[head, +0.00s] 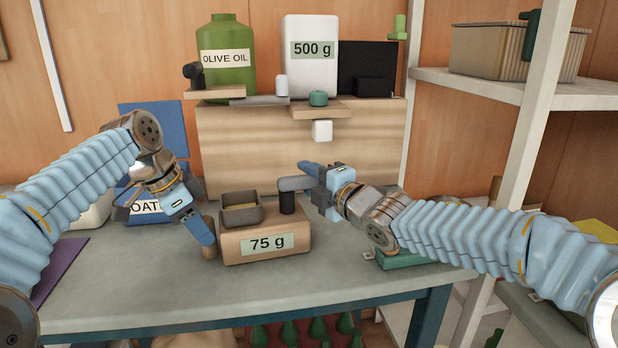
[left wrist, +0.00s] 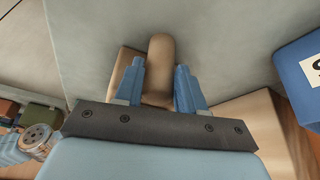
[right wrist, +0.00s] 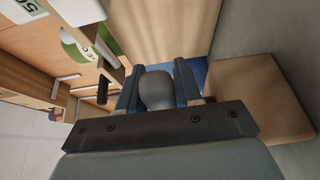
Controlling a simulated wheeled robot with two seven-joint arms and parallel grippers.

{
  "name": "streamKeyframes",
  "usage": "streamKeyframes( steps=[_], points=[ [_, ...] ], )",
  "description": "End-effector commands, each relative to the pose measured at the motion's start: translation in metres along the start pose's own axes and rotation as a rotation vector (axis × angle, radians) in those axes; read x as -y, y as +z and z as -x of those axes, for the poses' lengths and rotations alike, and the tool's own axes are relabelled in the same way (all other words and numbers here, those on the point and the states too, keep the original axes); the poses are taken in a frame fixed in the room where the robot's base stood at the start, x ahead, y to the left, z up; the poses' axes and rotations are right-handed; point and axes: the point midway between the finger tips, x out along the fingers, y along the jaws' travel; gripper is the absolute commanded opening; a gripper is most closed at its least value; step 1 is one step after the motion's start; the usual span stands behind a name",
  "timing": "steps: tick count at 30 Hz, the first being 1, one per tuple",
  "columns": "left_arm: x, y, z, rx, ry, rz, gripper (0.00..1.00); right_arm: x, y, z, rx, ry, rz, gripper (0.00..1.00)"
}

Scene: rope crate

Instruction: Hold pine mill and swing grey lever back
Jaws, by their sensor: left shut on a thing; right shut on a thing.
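The pine mill (head: 292,226) is a light wooden block marked "75 g" on the grey table. A dark grey open hopper (head: 241,208) sits on its top left, and a black post (head: 287,203) on its top right. The grey lever (head: 293,184) reaches right from the post. My left gripper (head: 206,238) is shut on a brown wooden peg (head: 209,250) at the mill's left side; the peg shows between the fingers in the left wrist view (left wrist: 160,55). My right gripper (head: 314,188) is shut on the lever's end, also seen in the right wrist view (right wrist: 157,90).
Behind stands a wooden cabinet (head: 300,140) with small ledges, a green olive oil bottle (head: 228,75) and a white "500 g" container (head: 310,70). A blue oat box (head: 140,190) is at left. White shelving (head: 525,130) stands at right. The table front is clear.

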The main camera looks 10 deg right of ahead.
Motion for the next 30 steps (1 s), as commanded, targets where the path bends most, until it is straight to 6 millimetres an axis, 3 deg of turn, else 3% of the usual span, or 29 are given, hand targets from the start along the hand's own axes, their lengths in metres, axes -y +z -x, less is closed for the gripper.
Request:
streamKeyframes(
  steps=[2, 3, 6, 17, 20, 30],
  points=[
    [0.001, 0.001, -0.001, 0.002, 0.0, 0.003, 0.0, -0.001, -0.001, 0.0, -0.001, 0.002, 0.001, 0.0],
    [0.001, 0.001, -0.001, 0.002, 0.0, 0.003, 0.0, -0.001, -0.001, 0.0, -0.002, 0.002, 0.001, 0.4],
    [0.001, 0.001, -0.001, 0.002, 0.0, 0.003, 0.0, -0.001, 0.0, 0.0, -0.001, 0.002, 0.001, 0.55],
    [0.001, 0.001, -0.001, 0.002, -0.001, 0.003, 0.0, 0.0, 0.0, 0.005, 0.0, 0.001, 0.001, 0.55],
    [0.001, 0.001, -0.001, 0.001, -0.001, 0.003, 0.0, -0.001, 0.001, 0.019, 0.001, 0.002, 0.001, 0.55],
    [0.001, 0.001, -0.001, 0.001, -0.001, 0.003, 0.0, -0.001, 0.001, 0.095, 0.001, 0.003, 0.002, 0.55]
  ],
)
